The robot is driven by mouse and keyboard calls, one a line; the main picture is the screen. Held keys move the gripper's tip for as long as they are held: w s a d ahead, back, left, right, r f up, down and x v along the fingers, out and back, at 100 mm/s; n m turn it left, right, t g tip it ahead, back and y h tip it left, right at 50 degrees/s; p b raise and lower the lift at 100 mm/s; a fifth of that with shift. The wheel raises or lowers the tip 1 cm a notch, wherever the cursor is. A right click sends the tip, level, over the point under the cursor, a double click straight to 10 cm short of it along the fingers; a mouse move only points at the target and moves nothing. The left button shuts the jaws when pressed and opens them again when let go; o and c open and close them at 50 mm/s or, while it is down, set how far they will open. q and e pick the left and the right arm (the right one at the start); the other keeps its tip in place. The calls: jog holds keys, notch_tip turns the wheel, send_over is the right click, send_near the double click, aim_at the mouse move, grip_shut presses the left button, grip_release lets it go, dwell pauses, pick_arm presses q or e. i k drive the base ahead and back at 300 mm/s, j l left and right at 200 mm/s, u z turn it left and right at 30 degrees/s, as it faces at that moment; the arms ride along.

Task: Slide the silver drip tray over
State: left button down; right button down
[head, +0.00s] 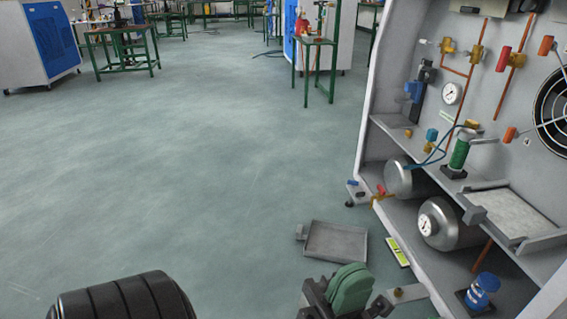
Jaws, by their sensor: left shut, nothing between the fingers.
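The silver drip tray (337,243), shallow and square with a raised rim and a small tab at its left, lies flat on the floor left of the machine's open cabinet. My left gripper (351,287), with green finger pads, is at the bottom of the head view, just in front of the tray. Its fingers are shut and empty. A strip of floor seems to show between the pads and the tray's near edge; I cannot tell if they touch. My right gripper is not in view.
The grey generator cabinet (376,95) stands at right, with metal cylinders (452,226), gauges, valves and a shelf tray (518,212). A yellow-green level (398,252) lies by its base. Green tables (125,35) and a blue-white cabinet (45,45) stand far back. Floor at left is clear.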

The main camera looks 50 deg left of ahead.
aim_at(341, 243)
jog(key=j+u, duration=0.15)
jog(key=u, duration=0.25)
jog(key=i+j+u, duration=0.15)
jog(key=u, duration=0.3)
jog(key=i+j+u, duration=0.1)
jog(key=u, duration=0.3)
jog(key=i+j, duration=0.35)
jog(key=i, duration=0.2)
jog(key=i+j, duration=0.35)
jog(key=i, duration=0.2)
jog(key=i+j, duration=0.3)
jog(key=i, duration=0.25)
jog(key=i+j, duration=0.35)
jog(key=i, duration=0.2)
